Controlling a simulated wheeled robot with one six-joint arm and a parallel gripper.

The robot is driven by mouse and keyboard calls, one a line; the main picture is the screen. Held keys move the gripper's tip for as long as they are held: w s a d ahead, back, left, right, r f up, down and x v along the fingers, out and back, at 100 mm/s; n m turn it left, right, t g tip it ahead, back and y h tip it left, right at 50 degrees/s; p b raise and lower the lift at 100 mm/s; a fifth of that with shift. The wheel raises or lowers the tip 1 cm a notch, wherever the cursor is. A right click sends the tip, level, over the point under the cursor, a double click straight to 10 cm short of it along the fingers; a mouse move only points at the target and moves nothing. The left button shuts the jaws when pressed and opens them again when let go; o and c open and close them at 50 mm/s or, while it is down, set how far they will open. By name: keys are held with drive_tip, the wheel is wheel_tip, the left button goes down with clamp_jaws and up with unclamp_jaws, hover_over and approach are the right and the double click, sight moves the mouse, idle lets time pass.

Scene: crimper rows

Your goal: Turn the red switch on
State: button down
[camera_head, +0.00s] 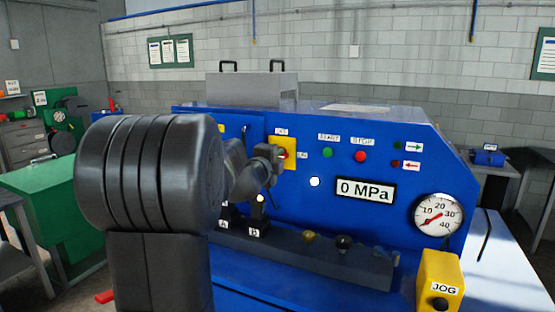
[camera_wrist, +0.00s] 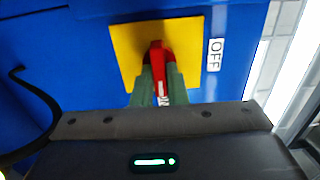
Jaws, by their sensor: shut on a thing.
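The red switch (camera_wrist: 156,52) sits on a square yellow plate (camera_wrist: 124,55) on the blue panel. In the wrist view, the two green fingers of my gripper (camera_wrist: 158,85) are closed on the sides of its handle. A label reading OFF (camera_wrist: 215,54) is to the right of the plate in that view. In the head view, the yellow plate (camera_head: 290,144) is on the upper left of the machine front, and my gripper (camera_head: 279,154) reaches it from the left. It hides most of the switch. The small labels around the plate are hard to read there.
The blue machine (camera_head: 330,235) carries green and red buttons, a 0 MPa display (camera_head: 365,190) and a round gauge (camera_head: 438,214). A dark shelf (camera_head: 330,255) with small fittings runs below the switch. A yellow JOG box (camera_head: 439,270) stands at the lower right. A dark cable (camera_wrist: 35,95) curves at left.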

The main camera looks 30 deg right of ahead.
idle(0.3)
drive_tip(key=c, duration=1.4)
unclamp_jaws()
drive_tip(key=shift+c, duration=0.2)
drive_tip(key=b+v, duration=0.1)
drive_tip(key=v, duration=1.3)
drive_tip(key=shift+d, duration=0.15)
drive_tip(key=p+x, duration=0.1)
drive_tip(key=x, duration=1.2)
drive_tip(key=shift+w+d, duration=0.25)
drive_tip(key=shift+w, duration=0.05)
drive_tip(key=shift+s+a, duration=0.1)
